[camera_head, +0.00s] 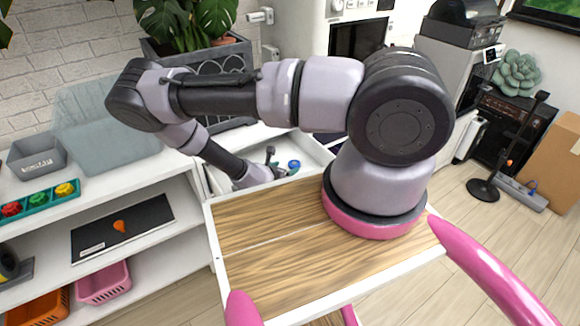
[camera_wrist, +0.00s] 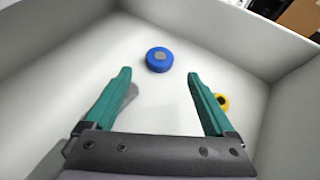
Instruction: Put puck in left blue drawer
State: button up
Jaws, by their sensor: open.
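A blue puck (camera_wrist: 150,62) with a grey centre lies on the floor of an open white drawer (camera_wrist: 60,75). In the head view the drawer (camera_head: 312,148) is pulled out, and the puck (camera_head: 294,164) shows near its right side. My gripper (camera_wrist: 159,82) is inside the drawer, pointing down, with its green fingers spread and nothing between them. The puck is just beyond the fingertips, apart from them. In the head view my gripper (camera_head: 276,165) is left of the puck, partly hidden by my arm. The drawer's front colour is not visible.
A yellow round piece (camera_wrist: 222,101) lies in the drawer beside the right finger. The drawer's walls stand close around my gripper. A teal tray (camera_head: 40,204) with coloured pieces and a grey bin (camera_head: 37,158) stand on the white shelf unit at left. A planter (camera_head: 205,62) stands behind my arm.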

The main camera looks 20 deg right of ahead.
jog(key=shift+v, duration=2.35)
